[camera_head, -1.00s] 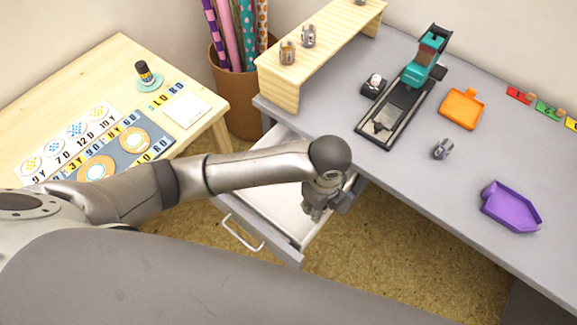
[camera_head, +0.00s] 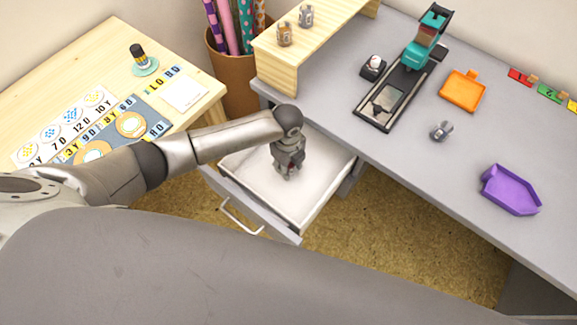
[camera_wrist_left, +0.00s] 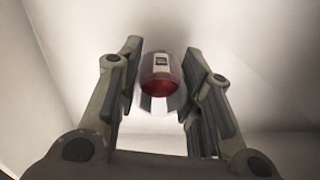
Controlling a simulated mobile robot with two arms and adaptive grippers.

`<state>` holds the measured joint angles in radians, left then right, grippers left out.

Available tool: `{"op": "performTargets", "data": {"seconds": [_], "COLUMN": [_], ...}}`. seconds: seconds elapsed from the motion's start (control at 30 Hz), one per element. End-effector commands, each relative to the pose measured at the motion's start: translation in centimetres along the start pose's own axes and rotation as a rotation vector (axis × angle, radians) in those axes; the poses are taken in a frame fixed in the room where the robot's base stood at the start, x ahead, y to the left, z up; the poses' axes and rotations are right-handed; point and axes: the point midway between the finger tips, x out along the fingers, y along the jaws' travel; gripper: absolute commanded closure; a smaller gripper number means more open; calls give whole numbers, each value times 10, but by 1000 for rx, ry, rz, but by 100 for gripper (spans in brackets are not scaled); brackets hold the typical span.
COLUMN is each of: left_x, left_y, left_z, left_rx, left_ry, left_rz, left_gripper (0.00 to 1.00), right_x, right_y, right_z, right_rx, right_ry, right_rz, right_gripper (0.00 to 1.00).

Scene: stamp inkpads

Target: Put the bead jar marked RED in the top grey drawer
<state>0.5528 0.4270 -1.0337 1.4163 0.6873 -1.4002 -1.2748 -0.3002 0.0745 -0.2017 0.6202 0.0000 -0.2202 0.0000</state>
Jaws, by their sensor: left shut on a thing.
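My left gripper (camera_head: 286,172) hangs fingers-down over the inside of the open top grey drawer (camera_head: 322,202) in the head view. In the left wrist view my left gripper (camera_wrist_left: 163,95) is shut on a small clear jar with red contents (camera_wrist_left: 160,82) and a pale label with a dark mark. The label's writing is too small to read. The drawer's white inside lies behind the jar. The fingers mostly hide the jar in the head view, and I cannot tell whether it touches the drawer floor. My right gripper is not in view.
Another small jar (camera_head: 441,130) is on the grey desk (camera_head: 400,160). Two jars, one here (camera_head: 284,34), stand on the wooden shelf (camera_head: 277,68). A purple tray (camera_head: 511,190) and an orange tray (camera_head: 462,91) lie on the desk. The drawer looks otherwise empty.

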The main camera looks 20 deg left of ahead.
Motion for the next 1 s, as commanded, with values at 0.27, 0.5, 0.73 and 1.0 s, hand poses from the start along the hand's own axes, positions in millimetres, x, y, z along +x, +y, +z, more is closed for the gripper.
{"op": "performTargets", "data": {"seconds": [0.27, 0.5, 0.73, 1.0], "left_x": [15, 18, 18, 16], "left_y": [0, 1, 1, 0], "left_z": [0, 0, 0, 0], "left_rx": [1, 1, 1, 1], "left_ry": [0, -1, -1, -1], "left_rz": [-1, 0, 0, -1], "left_gripper": [90, 90, 44, 44], "right_x": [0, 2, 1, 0], "right_y": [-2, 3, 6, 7], "right_z": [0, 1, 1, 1], "right_rx": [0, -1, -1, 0], "right_ry": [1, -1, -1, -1], "right_rz": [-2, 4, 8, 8], "right_gripper": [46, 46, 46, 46]}}
